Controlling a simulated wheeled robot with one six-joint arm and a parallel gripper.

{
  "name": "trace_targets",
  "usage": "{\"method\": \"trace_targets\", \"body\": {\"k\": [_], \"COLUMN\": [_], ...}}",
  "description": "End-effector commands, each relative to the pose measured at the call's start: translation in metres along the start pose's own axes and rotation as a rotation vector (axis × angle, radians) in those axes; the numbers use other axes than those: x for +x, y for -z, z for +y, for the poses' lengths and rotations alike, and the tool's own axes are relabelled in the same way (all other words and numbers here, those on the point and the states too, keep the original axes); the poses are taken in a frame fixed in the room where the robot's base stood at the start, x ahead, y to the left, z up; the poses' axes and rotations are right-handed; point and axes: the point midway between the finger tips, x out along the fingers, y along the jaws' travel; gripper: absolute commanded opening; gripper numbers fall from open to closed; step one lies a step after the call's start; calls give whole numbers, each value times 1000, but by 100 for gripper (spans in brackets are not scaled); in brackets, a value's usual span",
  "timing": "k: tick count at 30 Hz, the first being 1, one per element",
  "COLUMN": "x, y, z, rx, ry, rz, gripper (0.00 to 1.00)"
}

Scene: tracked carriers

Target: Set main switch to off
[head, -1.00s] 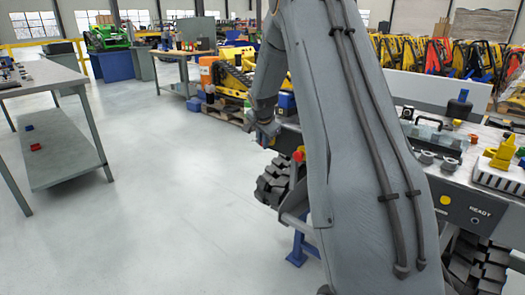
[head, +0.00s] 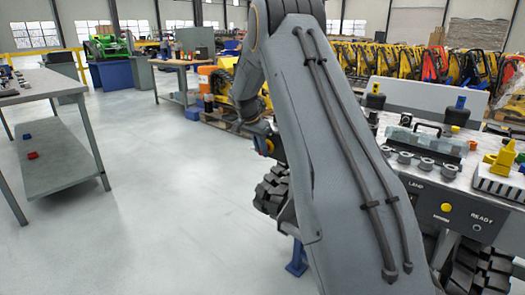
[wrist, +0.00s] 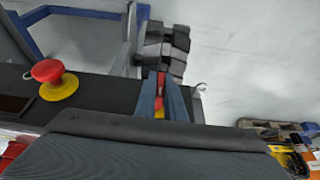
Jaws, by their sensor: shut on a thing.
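The main switch (wrist: 160,82), a narrow red handle with some yellow at its base, sits on the dark panel edge in the wrist view. My gripper (wrist: 166,92) has its blue-grey fingers on either side of the red handle and is shut on it. The fingers hide much of the switch, and I cannot tell its position. In the head view my gripper (head: 272,148) is beside the left end of the workbench, and the switch cannot be made out there.
A red mushroom button on a yellow base (wrist: 48,78) stands left of the switch. The workbench (head: 425,185) carries a clear-lidded case, cups and a yellow part. A grey table (head: 62,85) stands left; the floor between is open.

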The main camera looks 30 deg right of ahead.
Motion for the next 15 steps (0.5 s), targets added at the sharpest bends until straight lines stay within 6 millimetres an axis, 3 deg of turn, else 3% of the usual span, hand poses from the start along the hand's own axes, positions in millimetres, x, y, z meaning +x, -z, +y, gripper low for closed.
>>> {"method": "trace_targets", "body": {"k": [13,15], "x": [-2,-2], "y": [-1,-1], "z": [-2,-2], "rx": [-4,-4], "ry": [-5,-5], "rz": [0,0], "gripper": [0,19]}}
